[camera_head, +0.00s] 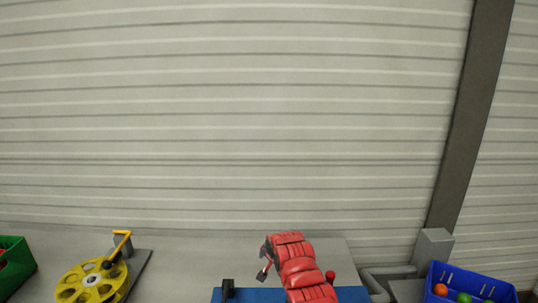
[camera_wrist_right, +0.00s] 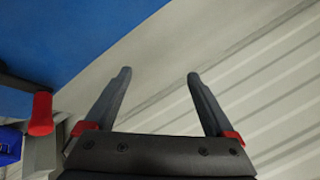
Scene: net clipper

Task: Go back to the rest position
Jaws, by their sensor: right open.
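My right arm, with a red segmented cover, rises from the bottom edge in the head view. It reaches over a blue board (camera_head: 245,295). My right gripper (camera_head: 262,274) is at its end, small and partly hidden by the arm. In the right wrist view the gripper (camera_wrist_right: 158,75) has its two grey fingers wide apart, with nothing between them. The blue board (camera_wrist_right: 60,35) lies to the upper left of the fingers there. My left gripper is not in view.
A red-tipped lever (camera_wrist_right: 40,115) is beside the blue board. A yellow wheel (camera_head: 70,283) with a crank is at the left on the grey table (camera_head: 190,262). A green crate (camera_head: 22,268) is at far left. A blue bin (camera_head: 500,288) with coloured balls is at right. A corrugated wall (camera_head: 230,110) stands behind.

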